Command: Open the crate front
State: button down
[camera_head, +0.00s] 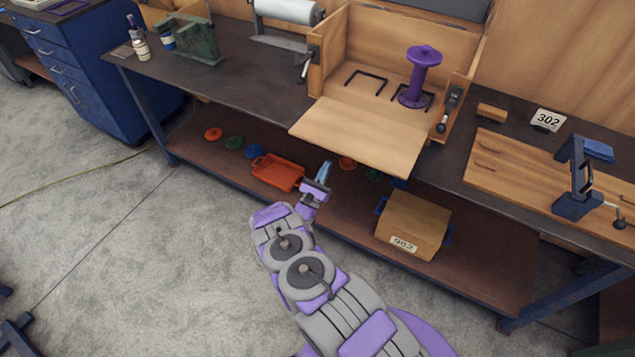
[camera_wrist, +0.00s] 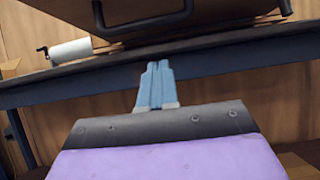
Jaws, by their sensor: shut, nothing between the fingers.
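The wooden crate (camera_head: 395,40) stands on the dark workbench in the head view. Its front panel (camera_head: 365,132) is folded down flat and juts out past the bench's front edge. A purple flanged pipe (camera_head: 421,75) stands upright inside the crate, towards the right. Latches with dark handles sit at the crate's left (camera_head: 307,65) and right (camera_head: 447,110) front corners. My gripper (camera_head: 325,168) is below and in front of the lowered panel, apart from it. In the wrist view its blue fingers (camera_wrist: 156,85) are together and empty, below the dark bench edge.
The workbench (camera_head: 240,75) has a paper roll (camera_head: 288,11) and a green metal fixture (camera_head: 196,40) on its left. A blue clamp (camera_head: 577,180) stands on a board at right. An orange tray (camera_head: 277,172) and a cardboard box (camera_head: 412,225) lie on the lower shelf.

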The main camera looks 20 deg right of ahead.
jog(key=shift+w+d+r+b, duration=0.1)
jog(key=shift+w+r+b, duration=0.1)
jog(key=shift+r, duration=0.8)
jog(key=shift+w+d+r+b, duration=0.1)
jog(key=shift+r+b, duration=0.1)
jog(key=shift+r, duration=0.75)
jog(key=shift+r, duration=0.1)
